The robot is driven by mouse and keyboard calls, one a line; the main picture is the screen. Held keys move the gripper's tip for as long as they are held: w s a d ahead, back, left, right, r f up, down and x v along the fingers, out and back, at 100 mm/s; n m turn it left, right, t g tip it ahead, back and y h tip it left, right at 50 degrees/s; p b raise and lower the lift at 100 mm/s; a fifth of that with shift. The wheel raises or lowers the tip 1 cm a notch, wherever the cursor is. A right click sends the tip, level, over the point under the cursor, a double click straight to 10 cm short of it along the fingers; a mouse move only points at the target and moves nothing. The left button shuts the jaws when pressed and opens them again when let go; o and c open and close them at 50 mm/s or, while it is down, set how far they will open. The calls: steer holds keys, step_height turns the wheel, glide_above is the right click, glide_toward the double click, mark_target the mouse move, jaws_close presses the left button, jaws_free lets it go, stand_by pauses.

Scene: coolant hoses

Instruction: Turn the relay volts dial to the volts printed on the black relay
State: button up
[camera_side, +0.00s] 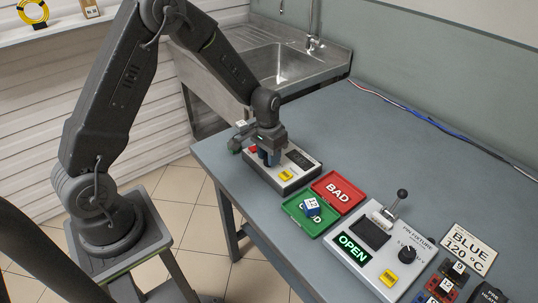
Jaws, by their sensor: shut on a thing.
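My gripper (267,163) points down over the left part of a grey tester box (301,180) with a dark display (298,159) and a yellow button (286,175). Its fingers are shut low at the box's top, on what appears to be the relay volts dial. The dial is hidden by the fingers, so its setting cannot be read. I cannot make out a black relay with readable volts.
A red BAD tray (338,191) lies beside the green tray. A pin fixture (382,254) with a lever, a black knob (406,253) and a green OPEN display stands to the right. A BLUE 120 °C card (468,247) and several small dark blocks (458,271) are beyond it.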

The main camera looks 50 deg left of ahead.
steer(key=shift+m, duration=0.4)
steer(key=o, duration=0.9)
steer(key=r, duration=1.4)
steer(key=shift+a, duration=0.3)
